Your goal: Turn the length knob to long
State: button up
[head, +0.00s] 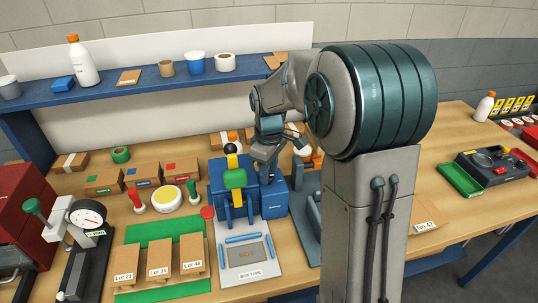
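My gripper (264,153) is small in the head view, at the end of my arm, close above the right part of a blue machine (231,190) on the wooden table. Its fingers are too small and shaded to show whether they are apart or hold anything. The blue machine has a green part (235,178) on its front and a yellow-and-black part (231,155) on top. A blue box-like part (273,200) is at its right side, under my gripper. I cannot make out a length knob or its setting. Any knob near my gripper is too small to tell or hidden.
A sheet marked box tape (265,271) lies before the machine. A green mat (133,232) with several lot-labelled cartons is left of it. A gauge stand (87,215) is further left. A blue shelf (120,92) runs behind. A dark device (490,163) stands right. My arm hides the table's middle.

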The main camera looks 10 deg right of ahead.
notch_tip(320, 180, up, 13)
jog(key=shift+r+b, duration=0.15)
jog(key=shift+b, duration=0.2)
jog(key=shift+s, duration=0.15)
jog(key=s+f+m+t, duration=0.1)
jog(key=s+f+m, duration=0.1)
jog(key=s, duration=0.5)
jog(key=s+f+m+t, duration=0.1)
jog(key=s+f+m, duration=0.2)
jog(key=s, duration=0.4)
jog(key=s+d+f+m+t, duration=0.1)
jog(key=s+f+m, duration=0.2)
jog(key=s, duration=0.4)
jog(key=shift+s+f+m, duration=0.2)
jog(key=shift+s+m, duration=0.1)
jog(key=shift+m, duration=0.5)
